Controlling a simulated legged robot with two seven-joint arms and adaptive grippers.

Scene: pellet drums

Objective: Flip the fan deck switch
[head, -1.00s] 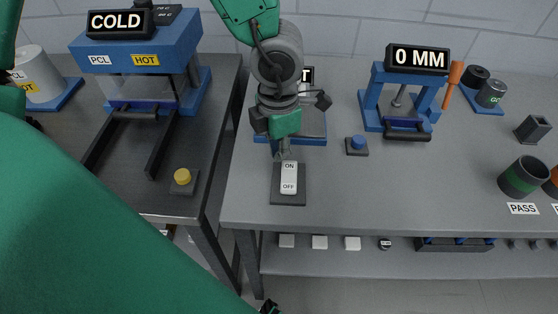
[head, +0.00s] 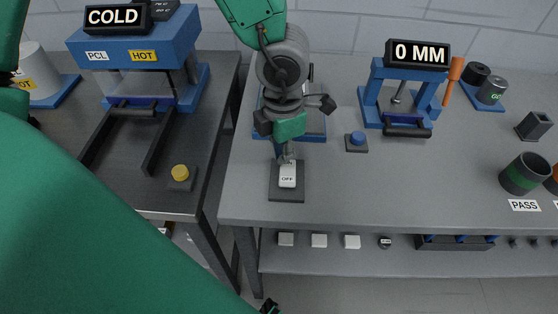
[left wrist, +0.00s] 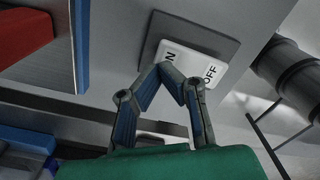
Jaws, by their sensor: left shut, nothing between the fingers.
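The fan deck switch (head: 288,181) is a white rocker marked ON and OFF on a dark plate (head: 287,196) near the front edge of the grey bench. My left gripper (head: 287,158) is shut and empty, pointing down at the ON end. Its fingertips hide the ON label in the head view; OFF shows. In the left wrist view the shut fingertips (left wrist: 172,72) overlap the ON end of the rocker (left wrist: 207,68), covering part of that label. I cannot tell whether they press it.
Behind my left gripper stands a blue-based device, mostly hidden. A blue button (head: 356,141) and a press reading 0 MM (head: 418,55) are to the right. A yellow button (head: 180,173) is on the left table.

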